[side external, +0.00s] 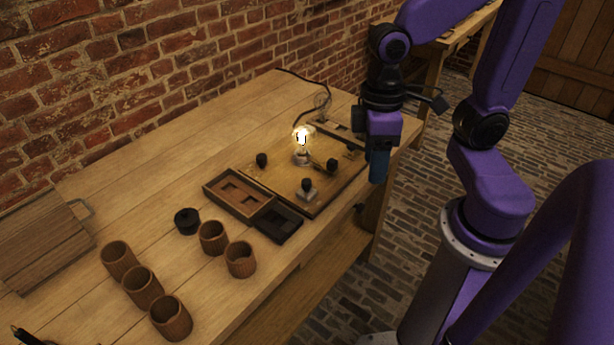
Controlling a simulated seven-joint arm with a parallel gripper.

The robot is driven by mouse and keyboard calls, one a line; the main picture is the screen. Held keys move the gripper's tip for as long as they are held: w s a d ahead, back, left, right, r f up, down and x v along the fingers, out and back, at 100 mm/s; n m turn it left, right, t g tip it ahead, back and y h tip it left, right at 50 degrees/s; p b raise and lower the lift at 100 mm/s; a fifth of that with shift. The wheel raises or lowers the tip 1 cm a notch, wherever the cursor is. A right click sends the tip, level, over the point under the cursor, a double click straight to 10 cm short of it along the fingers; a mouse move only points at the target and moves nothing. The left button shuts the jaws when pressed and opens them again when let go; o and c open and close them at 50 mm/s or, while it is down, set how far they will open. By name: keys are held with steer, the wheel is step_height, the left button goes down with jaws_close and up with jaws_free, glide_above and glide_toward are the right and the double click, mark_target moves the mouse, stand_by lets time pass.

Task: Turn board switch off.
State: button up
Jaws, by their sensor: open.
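A wooden board (270,186) lies on the bench with a lit bulb (302,138) standing on it. Several dark knobs are on the board: one at the left (262,160), one right of the bulb (332,165), and one on a pale block (307,187) near the front edge. I cannot tell for certain which of these is the switch. My gripper (377,172) hangs at the right edge of the board, apart from the knobs. It is open, and its fingers are seen edge-on, with no held object visible.
A brown two-slot tray (220,199) and a black tray (279,226) lie left of the board. Several wooden cups (240,260) and a black lidded pot (187,221) stand further left. A cable runs behind the bulb. The bench's left middle is clear.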

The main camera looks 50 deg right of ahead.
steer(key=w+d+m+g+y, duration=0.1)
steer(key=w+d+m, duration=0.1)
steer(key=w+m, duration=0.9)
steer(key=m+y, duration=0.3)
steer(key=m, duration=0.8)
glide_toward(306, 181)
steer(key=x, duration=0.8)
steer(key=shift+s+a+f, duration=0.1)
steer(key=shift+s+f, duration=0.05)
steer(key=shift+f, duration=0.1)
jaws_close()
